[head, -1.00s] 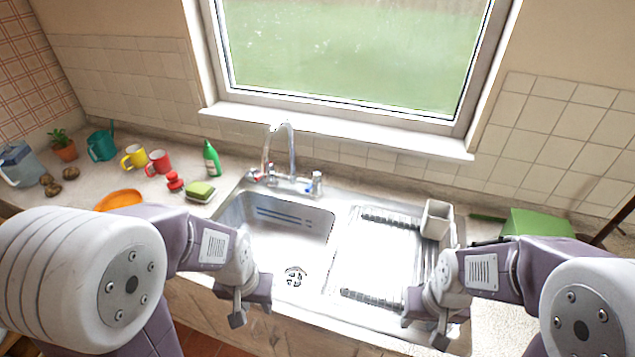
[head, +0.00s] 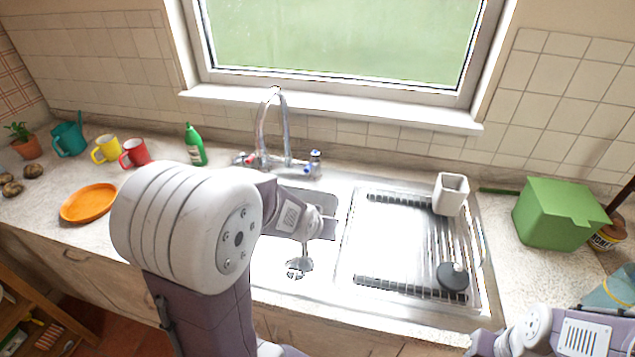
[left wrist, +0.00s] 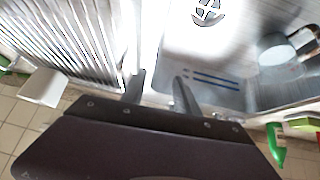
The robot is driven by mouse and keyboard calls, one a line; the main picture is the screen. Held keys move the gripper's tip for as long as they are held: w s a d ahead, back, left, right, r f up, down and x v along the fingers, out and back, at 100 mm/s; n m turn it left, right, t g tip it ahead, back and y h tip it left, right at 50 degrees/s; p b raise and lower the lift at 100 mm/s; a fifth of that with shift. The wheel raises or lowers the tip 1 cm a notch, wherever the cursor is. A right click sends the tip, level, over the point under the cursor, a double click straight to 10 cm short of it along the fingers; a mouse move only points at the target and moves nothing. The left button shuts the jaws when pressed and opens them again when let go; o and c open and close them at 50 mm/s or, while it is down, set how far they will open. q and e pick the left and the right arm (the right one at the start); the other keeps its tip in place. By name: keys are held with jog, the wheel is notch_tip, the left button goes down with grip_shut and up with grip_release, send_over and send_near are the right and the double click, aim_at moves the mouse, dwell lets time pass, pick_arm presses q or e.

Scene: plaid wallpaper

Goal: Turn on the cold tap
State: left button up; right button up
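The chrome mixer tap (head: 275,130) stands behind the sink, with a tall curved spout. Its cold handle (head: 314,163), marked blue, is on the right; the hot handle (head: 248,160), marked red, is on the left. My left gripper (head: 329,227) is over the sink, in front of and below the cold handle, and apart from it. In the left wrist view its two fingers (left wrist: 159,88) are apart with nothing between them; I cannot make out the cold handle there. My right arm is at the lower right, its fingers cut off by the frame edge.
The drying rack (head: 400,245) right of the basin holds a white cup (head: 450,194) and a dark round object (head: 452,277). A green box (head: 556,213) stands farther right. A green bottle (head: 195,146), mugs and an orange plate (head: 89,203) are left of the sink.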

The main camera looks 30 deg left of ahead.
pick_arm(q)
jog(key=w+a+f+n+t+y+b, duration=0.25)
jog(key=w+a+t+b, duration=0.45)
jog(key=b, duration=0.6)
jog(key=t+y+b, duration=0.1)
jog(key=t+b, duration=0.2)
jog(key=b, duration=0.2)
send_near(307, 166)
jog(key=w, duration=0.1)
jog(key=x, duration=0.9)
jog(key=shift+f, duration=0.4)
grip_shut()
